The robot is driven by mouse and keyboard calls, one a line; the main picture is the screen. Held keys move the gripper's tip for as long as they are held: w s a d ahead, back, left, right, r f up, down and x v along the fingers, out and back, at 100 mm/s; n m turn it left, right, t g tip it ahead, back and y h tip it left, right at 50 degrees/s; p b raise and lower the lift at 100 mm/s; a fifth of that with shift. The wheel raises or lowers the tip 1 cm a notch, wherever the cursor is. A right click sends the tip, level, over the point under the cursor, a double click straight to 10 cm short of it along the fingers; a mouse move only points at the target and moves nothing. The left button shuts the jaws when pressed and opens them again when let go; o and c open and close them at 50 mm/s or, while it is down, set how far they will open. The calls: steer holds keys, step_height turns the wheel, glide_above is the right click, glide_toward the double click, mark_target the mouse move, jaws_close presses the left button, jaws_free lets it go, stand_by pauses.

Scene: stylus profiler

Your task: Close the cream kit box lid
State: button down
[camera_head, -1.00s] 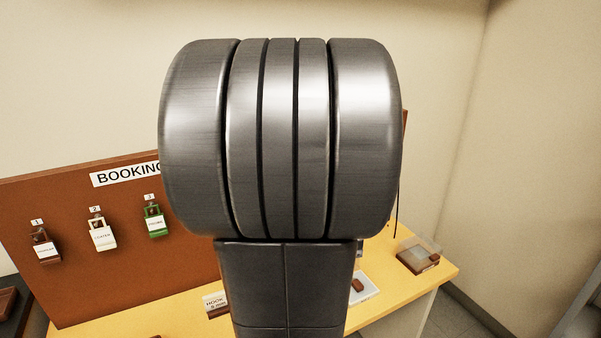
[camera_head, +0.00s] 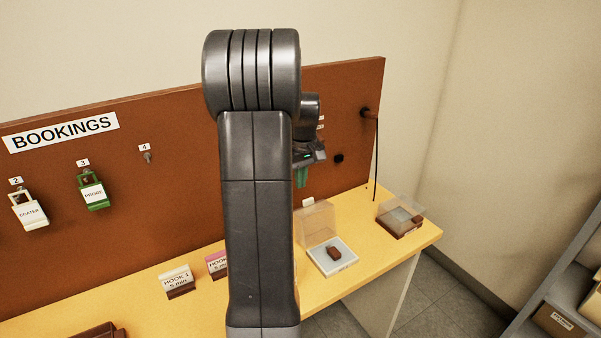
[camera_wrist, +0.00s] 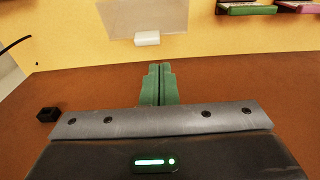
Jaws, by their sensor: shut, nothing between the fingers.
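The cream kit box (camera_head: 345,266) stands on the yellow bench with a dark brown piece (camera_head: 334,253) inside. Its clear lid (camera_head: 317,222) is open, raised at the back side of the box. A small white block (camera_head: 308,202) shows at the lid's top edge. My gripper (camera_head: 301,184), with green fingers, is shut and empty, above the lid and near the board. In the wrist view the shut fingers (camera_wrist: 160,70) point towards the clear lid (camera_wrist: 150,15) and white block (camera_wrist: 147,39), with a gap between. My arm hides part of the bench.
A brown box with a clear cover (camera_head: 400,222) stands to the right, near a dark hanging cord (camera_head: 376,160). The brown bookings board (camera_head: 180,140) rises behind the bench, with tagged padlocks on it. Label stands (camera_head: 176,280) are to the left. A grey shelf (camera_head: 560,300) is far right.

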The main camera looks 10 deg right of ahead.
step_height(320, 180, down, 5)
steer(key=shift+w+a+f, duration=0.1)
steer(key=shift+w+f, duration=0.05)
steer(key=shift+f, duration=0.05)
stand_by(0.5)
